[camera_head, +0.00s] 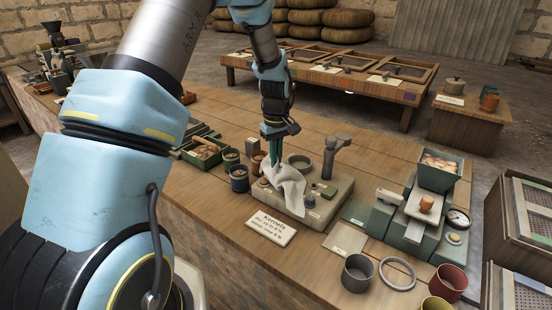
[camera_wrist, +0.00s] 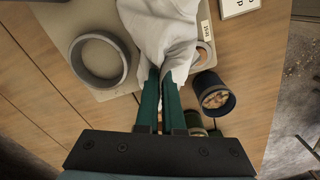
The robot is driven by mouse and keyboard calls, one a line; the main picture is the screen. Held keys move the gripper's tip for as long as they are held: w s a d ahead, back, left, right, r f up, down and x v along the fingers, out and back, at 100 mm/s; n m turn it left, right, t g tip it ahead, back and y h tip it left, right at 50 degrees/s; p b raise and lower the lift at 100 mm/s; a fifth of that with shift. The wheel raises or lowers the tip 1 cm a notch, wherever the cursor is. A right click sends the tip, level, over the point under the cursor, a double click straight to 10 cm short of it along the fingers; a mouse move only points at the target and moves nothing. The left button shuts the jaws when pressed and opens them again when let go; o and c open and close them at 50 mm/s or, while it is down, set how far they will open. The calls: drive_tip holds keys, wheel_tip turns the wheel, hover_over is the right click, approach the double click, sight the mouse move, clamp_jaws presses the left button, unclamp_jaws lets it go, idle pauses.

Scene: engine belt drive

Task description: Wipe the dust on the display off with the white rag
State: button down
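My gripper (camera_head: 274,153) points down over a beige slab-like device (camera_head: 325,208) on the wooden table. Its two green fingers (camera_wrist: 162,92) are close together and pinch the white rag (camera_head: 288,188). The rag hangs crumpled over the left part of the slab; in the wrist view the rag (camera_wrist: 162,32) spreads ahead of the fingertips. I cannot tell whether its lower end presses on the slab. The slab carries a grey ring (camera_head: 299,162), an upright post with a lever head (camera_head: 331,155) and small green parts. I cannot make out the display or dust clearly; the rag hides part of the slab.
A "Kernels" sign (camera_head: 272,228) stands in front of the slab. Cups of nuts, including a dark blue cup (camera_head: 239,178), stand close on the left. A green scale-like machine (camera_head: 410,220), a grey cup (camera_head: 357,273) and a loose ring (camera_head: 398,273) are on the right.

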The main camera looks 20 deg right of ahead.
unclamp_jaws()
idle(0.6)
drive_tip(key=shift+f, duration=0.4)
drive_tip(key=shift+r, duration=0.1)
drive_tip(key=shift+c, duration=0.4)
drive_tip(key=c, duration=1.5)
drive_tip(key=shift+f, duration=0.45)
clamp_jaws()
drive_tip(key=shift+r, duration=0.15)
